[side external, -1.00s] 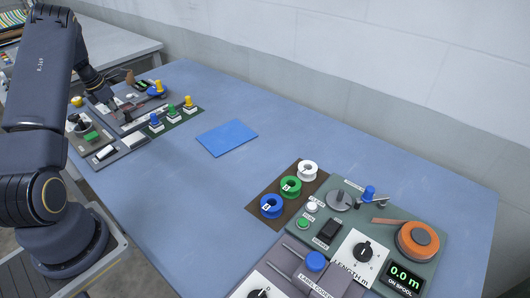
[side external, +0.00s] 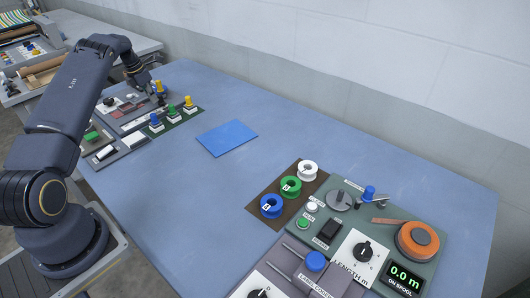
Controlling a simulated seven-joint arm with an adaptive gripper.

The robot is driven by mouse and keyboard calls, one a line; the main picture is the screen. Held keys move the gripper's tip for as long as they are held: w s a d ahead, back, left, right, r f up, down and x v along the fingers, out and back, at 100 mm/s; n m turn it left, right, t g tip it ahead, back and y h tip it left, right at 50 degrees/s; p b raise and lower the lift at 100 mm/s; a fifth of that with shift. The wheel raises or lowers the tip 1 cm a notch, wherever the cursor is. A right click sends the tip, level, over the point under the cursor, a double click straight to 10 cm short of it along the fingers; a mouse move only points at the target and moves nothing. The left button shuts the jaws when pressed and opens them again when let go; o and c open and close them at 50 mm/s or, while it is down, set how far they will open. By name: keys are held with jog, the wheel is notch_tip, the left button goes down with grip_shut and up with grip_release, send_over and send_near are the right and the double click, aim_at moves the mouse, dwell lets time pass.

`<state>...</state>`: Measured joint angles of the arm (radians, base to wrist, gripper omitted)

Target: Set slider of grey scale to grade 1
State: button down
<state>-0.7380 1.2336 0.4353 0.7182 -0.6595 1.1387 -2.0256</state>
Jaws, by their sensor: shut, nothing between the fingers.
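My gripper (side external: 160,98) is small and dark at the far left of the table, low over the back of a grey panel (side external: 113,112). It is shut with nothing seen in it. The panel carries a dial, reddish parts and a pale strip along its front. A grey scale and its slider cannot be made out for certain at this distance. My gripper and wrist cover part of the panel's right end, and I cannot tell whether the fingertips touch anything.
Blue, green and yellow pegs (side external: 172,114) stand right of the panel. A switch panel (side external: 112,150) lies in front. A blue sheet (side external: 227,138) lies mid-table. Spools (side external: 291,186) and a green control panel (side external: 395,225) are at right. The table's middle back is clear.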

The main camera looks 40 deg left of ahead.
jog(key=shift+w+r, duration=0.1)
jog(key=shift+w, duration=0.1)
jog(key=s, duration=0.4)
jog(key=shift+s, duration=0.25)
jog(key=v, duration=1)
